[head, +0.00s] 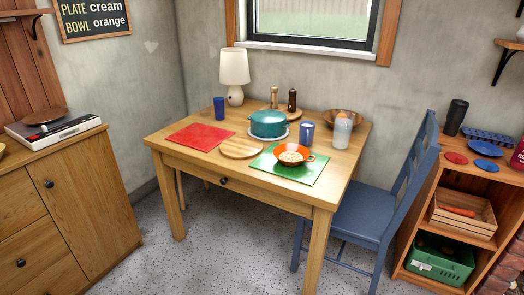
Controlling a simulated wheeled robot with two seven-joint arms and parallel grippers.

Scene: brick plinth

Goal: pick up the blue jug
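Two blue vessels stand on the wooden table. A slate-blue one (306,133) stands upright right of the teal pot, with a pale inside at its rim. It may be the blue jug, but it is too small to make out a spout or handle. A darker blue tumbler-like vessel (219,109) stands upright at the back left, below the lamp. Neither of my grippers is in the head view.
The table (172,143) also holds a teal lidded pot (268,124), a whitish jar (342,131), an orange bowl (280,154) on a green mat (310,176), a round board (241,148), a red mat (199,135) and a lamp (234,68). A blue chair (370,215) stands at the right.

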